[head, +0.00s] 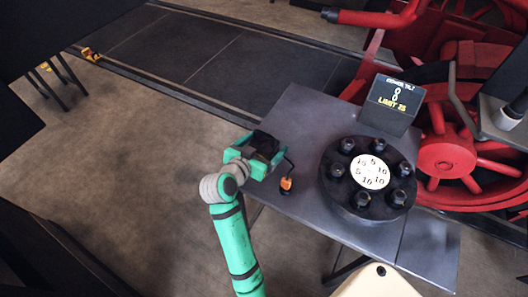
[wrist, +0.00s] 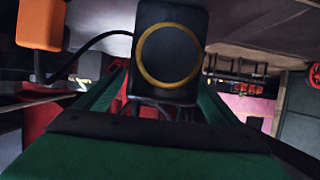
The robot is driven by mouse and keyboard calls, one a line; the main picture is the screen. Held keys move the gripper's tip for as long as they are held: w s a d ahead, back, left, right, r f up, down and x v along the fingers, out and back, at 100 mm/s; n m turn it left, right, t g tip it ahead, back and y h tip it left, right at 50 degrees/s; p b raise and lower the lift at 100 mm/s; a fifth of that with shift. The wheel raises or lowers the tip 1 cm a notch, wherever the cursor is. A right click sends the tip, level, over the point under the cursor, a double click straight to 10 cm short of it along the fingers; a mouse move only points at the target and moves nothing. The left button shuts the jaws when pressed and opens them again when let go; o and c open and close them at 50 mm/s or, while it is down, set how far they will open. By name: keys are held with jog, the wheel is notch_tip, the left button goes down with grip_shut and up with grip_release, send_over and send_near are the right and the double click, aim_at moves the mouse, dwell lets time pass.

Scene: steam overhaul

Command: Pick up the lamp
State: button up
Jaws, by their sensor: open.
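The lamp seems to be a black block with a yellow ring (wrist: 168,55), joined by a thin bent black stem to an orange part (wrist: 41,24), both in the wrist view. In the head view its black part (head: 264,143) is at my gripper and its orange part (head: 286,184) is just right of it, near the table's left edge. My gripper (head: 258,152) is teal and open, over the table's left edge. In the wrist view the black block sits between or just beyond its green fingers (wrist: 160,98). I cannot tell whether they touch it.
A grey table (head: 285,120) carries a round black flange (head: 335,196) with several bolts and a white numbered disc (head: 371,171). A dark sign box (head: 392,104) stands behind it. Red locomotive wheels (head: 448,155) are at the right.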

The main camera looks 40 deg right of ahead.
aim_at(269, 140)
jog(key=shift+x, duration=1.75)
